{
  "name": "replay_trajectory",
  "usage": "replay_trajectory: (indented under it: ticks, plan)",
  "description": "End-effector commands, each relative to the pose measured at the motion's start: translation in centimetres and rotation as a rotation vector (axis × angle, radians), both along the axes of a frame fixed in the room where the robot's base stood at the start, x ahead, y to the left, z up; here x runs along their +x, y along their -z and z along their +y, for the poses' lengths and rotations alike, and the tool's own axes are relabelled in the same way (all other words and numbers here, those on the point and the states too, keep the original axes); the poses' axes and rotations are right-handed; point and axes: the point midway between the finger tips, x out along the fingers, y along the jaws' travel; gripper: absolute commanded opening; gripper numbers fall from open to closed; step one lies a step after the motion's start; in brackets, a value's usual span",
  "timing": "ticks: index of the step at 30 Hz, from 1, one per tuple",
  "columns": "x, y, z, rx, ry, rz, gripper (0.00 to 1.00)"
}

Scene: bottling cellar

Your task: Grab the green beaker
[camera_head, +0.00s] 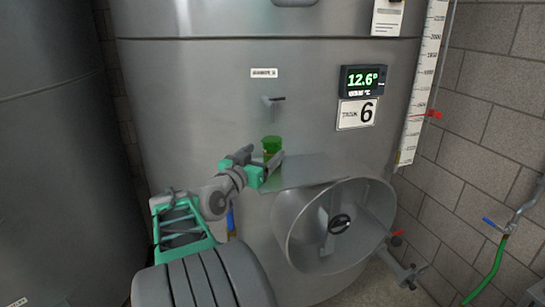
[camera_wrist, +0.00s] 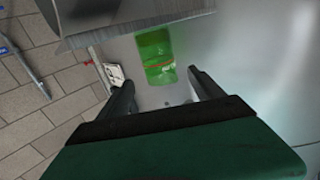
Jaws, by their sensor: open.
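The green beaker (camera_head: 271,146) stands upright near the left end of a small metal shelf (camera_head: 312,171) on the front of a steel tank. In the wrist view the green beaker (camera_wrist: 156,56) shows ahead of the fingers, near the middle, see-through with a thin red line across it. My gripper (camera_head: 268,166) is close to the beaker in the head view and partly overlaps its lower part. In the wrist view my gripper (camera_wrist: 160,80) is open, with one dark finger on each side below the beaker. I cannot tell whether a finger touches it.
A round steel hatch (camera_head: 337,224) with a dark knob sits under the shelf. A small tap (camera_head: 272,100) sticks out above the beaker. A display (camera_head: 363,80) and a number 6 sign (camera_head: 357,114) are at upper right. Another tank (camera_head: 60,150) stands at left.

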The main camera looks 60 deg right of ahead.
Motion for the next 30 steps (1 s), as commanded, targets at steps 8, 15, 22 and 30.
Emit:
replay_trajectory:
  ticks: [8, 15, 22, 30]
  plan:
    - [-0.3, 0.0, -4.5, 0.006, 0.001, 0.003, 0.76]
    - [0.0, 0.4, -6.5, 0.005, -0.005, 0.001, 0.76]
    - [0.0, 0.5, -6.4, 0.005, -0.006, 0.001, 0.68]
    - [0.0, 0.4, -6.4, 0.006, -0.006, 0.001, 0.46]
